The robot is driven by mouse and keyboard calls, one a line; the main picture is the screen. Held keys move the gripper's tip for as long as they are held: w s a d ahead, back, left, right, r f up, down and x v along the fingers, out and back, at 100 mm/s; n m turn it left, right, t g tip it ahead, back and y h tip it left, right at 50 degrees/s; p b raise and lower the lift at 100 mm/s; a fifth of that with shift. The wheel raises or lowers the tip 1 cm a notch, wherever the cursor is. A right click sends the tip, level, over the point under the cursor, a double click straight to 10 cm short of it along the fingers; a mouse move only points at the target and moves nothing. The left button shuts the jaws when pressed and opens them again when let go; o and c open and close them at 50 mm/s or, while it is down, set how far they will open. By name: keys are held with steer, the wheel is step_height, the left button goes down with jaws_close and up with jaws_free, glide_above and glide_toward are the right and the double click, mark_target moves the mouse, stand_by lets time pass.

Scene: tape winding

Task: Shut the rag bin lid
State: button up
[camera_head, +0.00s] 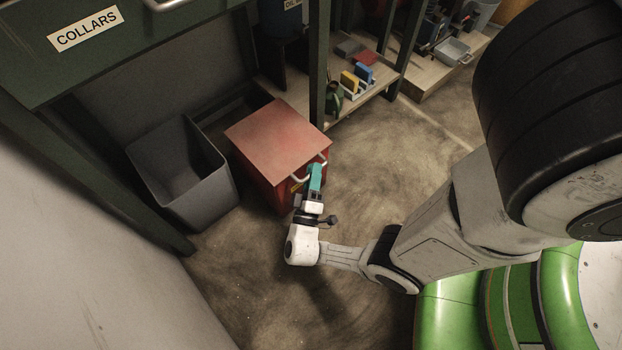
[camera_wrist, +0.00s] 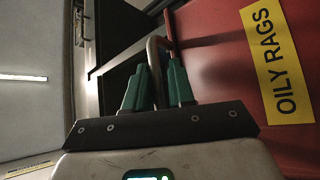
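The rag bin (camera_head: 272,188) is a red box on the floor, and its yellow "OILY RAGS" label (camera_wrist: 278,65) shows in the wrist view. Its flat, lighter red lid (camera_head: 277,138) lies across the top; I cannot tell whether a narrow gap remains under its edge. A bent metal handle (camera_head: 309,171) is at the lid's front corner side. My gripper (camera_head: 316,172) is at this handle. In the wrist view its teal fingers (camera_wrist: 158,72) stand close on both sides of the handle bar (camera_wrist: 154,48) and appear closed on it.
An open grey bin (camera_head: 183,180) stands close to the left of the rag bin. A dark green bench marked "COLLARS" (camera_head: 87,31) overhangs behind. A low wooden shelf (camera_head: 363,92) with small items is at the back. The floor (camera_head: 385,165) right of the bin is clear.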

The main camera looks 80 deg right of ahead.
steer(key=v, duration=1)
steer(key=shift+a, duration=0.2)
stand_by(0.6)
